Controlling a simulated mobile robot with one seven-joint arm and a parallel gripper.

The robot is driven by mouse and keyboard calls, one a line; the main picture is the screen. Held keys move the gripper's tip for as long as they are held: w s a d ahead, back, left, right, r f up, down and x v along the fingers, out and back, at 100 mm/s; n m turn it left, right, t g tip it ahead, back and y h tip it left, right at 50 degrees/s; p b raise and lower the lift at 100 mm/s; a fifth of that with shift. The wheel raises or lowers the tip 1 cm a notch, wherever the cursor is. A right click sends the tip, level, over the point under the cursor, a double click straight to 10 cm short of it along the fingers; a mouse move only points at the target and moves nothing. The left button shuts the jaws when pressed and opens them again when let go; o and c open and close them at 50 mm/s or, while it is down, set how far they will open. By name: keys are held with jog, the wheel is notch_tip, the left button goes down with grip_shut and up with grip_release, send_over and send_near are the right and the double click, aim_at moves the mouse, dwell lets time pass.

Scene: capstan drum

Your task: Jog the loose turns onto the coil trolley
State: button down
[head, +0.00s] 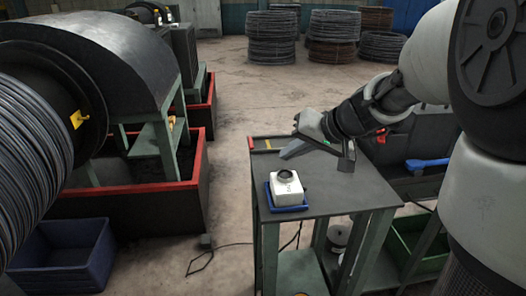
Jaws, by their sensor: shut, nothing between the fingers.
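A drum (40,150) wound with many turns of dark wire fills the left edge, and the picture cuts it off. I cannot tell which turns are loose. A white control box (287,188) with a round black button on top sits in a blue tray (290,208) on the dark-topped table (335,200). My gripper (346,163) is shut and empty above the back of the table, behind and to the right of the box and apart from it. My own arm partly hides its fingers. I cannot make out a coil trolley for certain.
A dark curved guard (110,50) stands behind the drum, over red-rimmed troughs (160,190). A blue bin (65,255) and a black cable (205,258) lie on the floor. Wire coils (272,38) are stacked at the back. A green crate (418,240) is at right. The central floor is clear.

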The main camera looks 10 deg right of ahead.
aim_at(289, 178)
jog(key=shift+f+b, duration=1.45)
jog(key=shift+f, duration=0.15)
jog(key=shift+f, duration=0.15)
dwell(0.7)
jog(key=shift+f+b, duration=0.3)
jog(key=shift+b, duration=0.4)
